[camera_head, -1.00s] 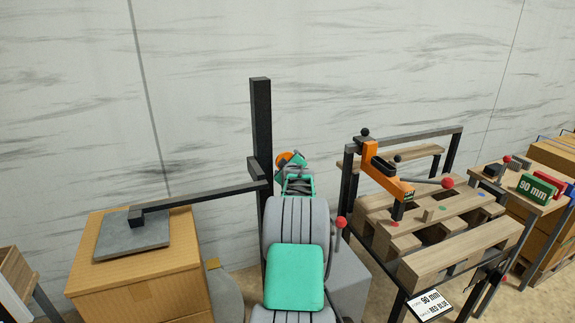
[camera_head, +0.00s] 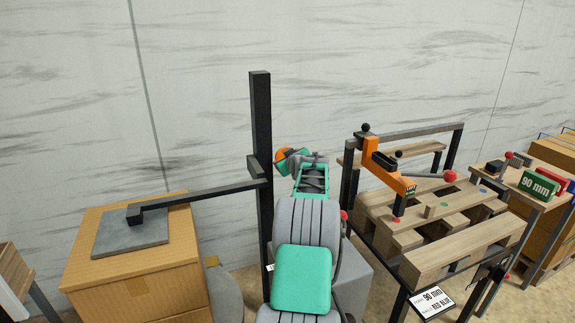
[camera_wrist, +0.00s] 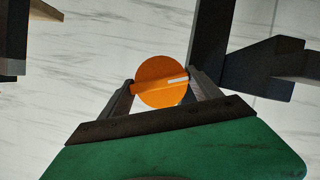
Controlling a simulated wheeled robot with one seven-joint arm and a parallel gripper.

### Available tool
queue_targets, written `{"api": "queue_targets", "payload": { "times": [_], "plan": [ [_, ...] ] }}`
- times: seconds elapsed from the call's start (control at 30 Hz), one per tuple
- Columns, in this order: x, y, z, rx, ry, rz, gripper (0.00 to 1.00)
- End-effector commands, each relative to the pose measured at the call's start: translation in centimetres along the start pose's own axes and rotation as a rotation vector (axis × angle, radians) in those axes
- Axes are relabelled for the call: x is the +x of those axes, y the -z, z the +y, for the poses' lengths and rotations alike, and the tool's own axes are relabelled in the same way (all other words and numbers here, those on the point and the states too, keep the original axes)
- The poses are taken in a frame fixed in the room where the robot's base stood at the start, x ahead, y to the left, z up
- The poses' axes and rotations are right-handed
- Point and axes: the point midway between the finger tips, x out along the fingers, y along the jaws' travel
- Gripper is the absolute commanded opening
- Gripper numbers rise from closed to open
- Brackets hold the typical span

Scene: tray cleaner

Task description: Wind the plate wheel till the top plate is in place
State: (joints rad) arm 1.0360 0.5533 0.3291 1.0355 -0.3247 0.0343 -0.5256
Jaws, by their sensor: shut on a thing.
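In the head view my gripper's tips are partly hidden behind my arm. The top plate (camera_head: 130,233) is a flat grey square at the end of a black arm (camera_head: 200,195) from the column. It lies on or just above a cardboard box (camera_head: 135,275); I cannot tell which.
To the right stands a black-framed bench with a wooden pallet (camera_head: 450,245) and an orange clamp tool (camera_head: 385,170). A sign (camera_head: 431,302) reads 90 mm, red blue. A side table (camera_head: 515,185) stands at the far right. The wall is behind.

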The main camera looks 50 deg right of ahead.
Motion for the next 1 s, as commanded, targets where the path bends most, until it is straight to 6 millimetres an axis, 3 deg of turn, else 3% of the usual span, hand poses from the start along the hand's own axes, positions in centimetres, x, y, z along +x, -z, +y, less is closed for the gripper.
{"api": "queue_targets", "payload": {
  "times": [0.37, 0.4, 0.6, 0.87, 1.0],
  "plan": [
    [-0.1, 0.1, 0.1, 0.074, 0.029, -0.001, 0.32],
    [-0.1, 0.1, 0.1, 0.074, 0.029, 0.0, 0.74],
    [0.0, 0.1, 0.1, 0.073, 0.029, -0.001, 0.91],
    [-0.1, 0.0, 0.1, 0.073, 0.029, -0.001, 0.91],
    [-1.4, 0.1, 0.2, 0.073, 0.028, 0.001, 0.91]
  ]
}}
